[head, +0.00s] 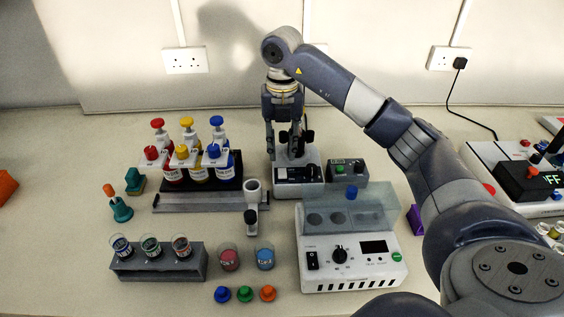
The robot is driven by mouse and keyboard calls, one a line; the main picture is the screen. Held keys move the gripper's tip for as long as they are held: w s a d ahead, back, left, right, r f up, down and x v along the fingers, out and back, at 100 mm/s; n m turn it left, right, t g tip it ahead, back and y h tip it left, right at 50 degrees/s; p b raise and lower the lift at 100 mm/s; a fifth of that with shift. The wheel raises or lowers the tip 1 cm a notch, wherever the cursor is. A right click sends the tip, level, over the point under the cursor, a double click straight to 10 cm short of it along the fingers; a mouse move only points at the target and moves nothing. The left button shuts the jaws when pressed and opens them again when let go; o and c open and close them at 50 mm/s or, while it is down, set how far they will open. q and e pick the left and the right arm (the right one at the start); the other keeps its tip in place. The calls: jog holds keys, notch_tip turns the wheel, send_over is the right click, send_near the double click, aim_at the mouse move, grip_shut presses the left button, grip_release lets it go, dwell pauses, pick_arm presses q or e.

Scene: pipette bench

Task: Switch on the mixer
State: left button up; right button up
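No device carries a readable mixer label, so I cannot tell for sure which one is the mixer. A white instrument with a black front panel (294,174) stands at the back centre, its top partly hidden by my gripper. A white unit (318,272) at front centre has a black rocker switch (312,261), a dial, a dark display and a clear lid over several wells. My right gripper (284,150) points down over the back instrument, fingers apart with nothing seen between them. Whether it touches the instrument is unclear. My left gripper is out of view.
A device with an OFF-like display (525,182) is at right. Bottles (197,171), a grey rack (192,265), two beakers and coloured caps stand left.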

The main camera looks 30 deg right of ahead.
aim_at(282, 169)
jog(key=shift+f+p, duration=0.3)
jog(key=shift+f, duration=2.15)
grip_shut()
